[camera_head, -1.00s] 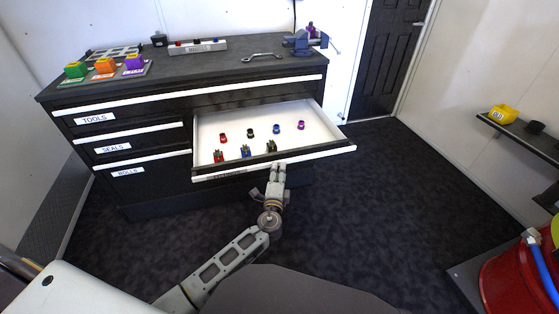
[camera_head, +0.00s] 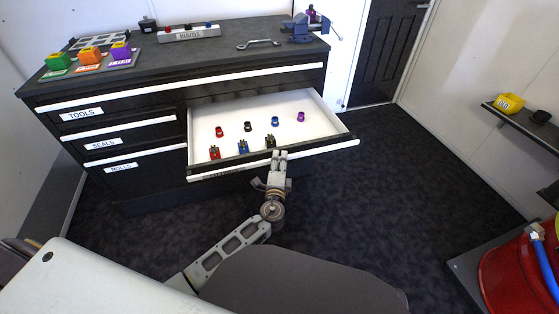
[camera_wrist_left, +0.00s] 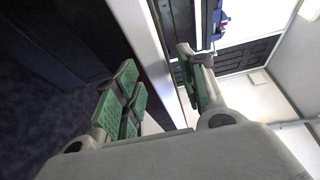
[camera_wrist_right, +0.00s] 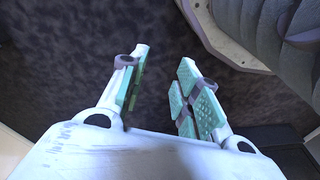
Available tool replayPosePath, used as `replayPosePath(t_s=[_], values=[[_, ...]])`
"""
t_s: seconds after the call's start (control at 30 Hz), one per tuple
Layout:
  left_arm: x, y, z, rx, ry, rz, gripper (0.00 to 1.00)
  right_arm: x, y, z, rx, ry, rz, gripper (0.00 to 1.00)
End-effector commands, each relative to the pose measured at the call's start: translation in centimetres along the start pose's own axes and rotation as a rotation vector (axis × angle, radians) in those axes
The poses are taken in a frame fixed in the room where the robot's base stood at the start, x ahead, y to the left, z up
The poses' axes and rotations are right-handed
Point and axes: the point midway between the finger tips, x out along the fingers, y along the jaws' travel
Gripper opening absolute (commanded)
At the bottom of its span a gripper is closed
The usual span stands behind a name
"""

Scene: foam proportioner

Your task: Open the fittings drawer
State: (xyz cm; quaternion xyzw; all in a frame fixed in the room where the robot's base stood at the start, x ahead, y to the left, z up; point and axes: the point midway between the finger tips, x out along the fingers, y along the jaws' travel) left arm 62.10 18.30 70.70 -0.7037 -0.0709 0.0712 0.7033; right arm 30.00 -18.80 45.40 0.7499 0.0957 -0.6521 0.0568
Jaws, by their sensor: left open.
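The fittings drawer (camera_head: 230,106) is pulled out of the dark cabinet and its white inside shows in the head view. Several small red, black, blue and purple fittings lie in it in two rows. My left gripper (camera_head: 279,155) is at the drawer's white-edged front, right of its middle. In the left wrist view my left gripper (camera_wrist_left: 155,62) is open, with the pale front strip (camera_wrist_left: 150,45) running between its fingers; contact is unclear. The front label is partly hidden. My right gripper (camera_wrist_right: 165,58) is open and empty above dark floor in the right wrist view.
Closed drawers labelled TOOLS (camera_head: 82,114), SEALS (camera_head: 104,143) and ROLLS (camera_head: 121,167) are at left. The cabinet top (camera_head: 215,65) holds coloured blocks, a wrench (camera_head: 259,44) and a blue vise (camera_head: 300,30). A red drum (camera_head: 510,275) stands at right. Dark floor (camera_head: 370,200) right of the drawer is clear.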

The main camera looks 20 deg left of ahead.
Motion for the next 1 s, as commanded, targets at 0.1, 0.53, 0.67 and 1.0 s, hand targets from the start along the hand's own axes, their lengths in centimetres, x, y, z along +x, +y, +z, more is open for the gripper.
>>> replayPosePath(t_s=[0.1,0.53,0.67,1.0], values=[[0.0,0.0,0.0,0.0,0.0,0.0,0.41,0.0,0.0,0.2,0.0,-0.002,-0.001,0.32],[0.0,0.0,0.0,0.0,0.0,0.0,0.0,-0.2,-0.1,0.1,0.0,0.002,-0.001,0.32],[0.0,0.0,0.0,0.001,0.0,0.0,0.0,-0.2,-0.1,0.0,0.0,0.004,-0.001,0.32],[2.5,0.1,1.0,0.003,-0.001,-0.002,0.0,-0.9,-0.1,-0.9,-0.002,0.022,-0.003,0.32]])
